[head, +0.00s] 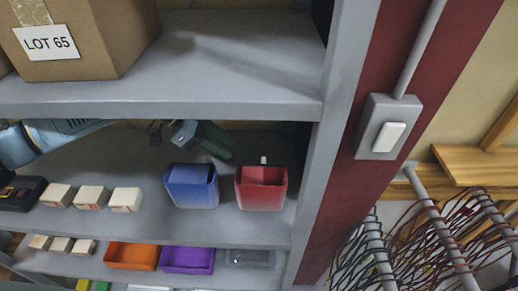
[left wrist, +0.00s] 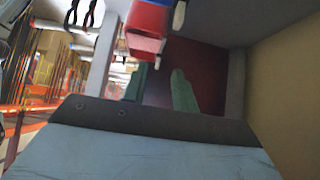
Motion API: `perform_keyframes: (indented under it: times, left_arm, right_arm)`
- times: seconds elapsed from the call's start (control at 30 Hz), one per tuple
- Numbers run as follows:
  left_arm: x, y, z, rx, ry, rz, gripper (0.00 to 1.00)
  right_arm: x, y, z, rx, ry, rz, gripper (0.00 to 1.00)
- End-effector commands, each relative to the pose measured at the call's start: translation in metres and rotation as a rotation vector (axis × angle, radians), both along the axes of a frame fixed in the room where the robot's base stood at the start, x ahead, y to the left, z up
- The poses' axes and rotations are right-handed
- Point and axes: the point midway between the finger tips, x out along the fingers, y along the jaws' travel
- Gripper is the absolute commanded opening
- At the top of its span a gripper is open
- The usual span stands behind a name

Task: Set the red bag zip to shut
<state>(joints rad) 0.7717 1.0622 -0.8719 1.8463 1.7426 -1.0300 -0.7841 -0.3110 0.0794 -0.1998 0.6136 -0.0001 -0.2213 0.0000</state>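The red bag (head: 262,188) stands upright on the middle shelf, near the right post, with its top facing me. A small white tab (head: 263,160), possibly its zip pull, sticks up at its back edge. My left gripper (head: 220,141) reaches in from the left behind the blue bag, with green fingers pointing right toward the red bag's back. In the left wrist view the fingers (left wrist: 160,80) are spread apart with nothing between them. My right gripper is not in view.
A blue bag (head: 191,186) stands left of the red one, with several small white boxes (head: 90,197) further left. The shelf above (head: 200,80) carries a cardboard box (head: 85,40). Orange (head: 131,256) and purple (head: 187,261) bins sit below. A grey post (head: 325,150) bounds the right.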

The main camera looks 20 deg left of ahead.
Motion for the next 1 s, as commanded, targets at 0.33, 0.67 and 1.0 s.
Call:
perform_keyframes:
  times: [0.33, 0.67, 1.0]
  left_arm:
    - [0.018, -0.062, -0.016, -0.001, 0.002, 0.002, 0.28]
    - [0.023, -0.079, -0.035, 0.001, 0.001, 0.004, 0.28]
    - [0.023, -0.079, -0.036, 0.001, 0.000, 0.003, 0.14]
  right_arm:
    - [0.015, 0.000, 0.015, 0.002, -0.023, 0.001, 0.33]
    - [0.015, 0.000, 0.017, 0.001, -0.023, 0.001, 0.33]
    - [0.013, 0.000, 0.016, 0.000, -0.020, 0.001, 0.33]
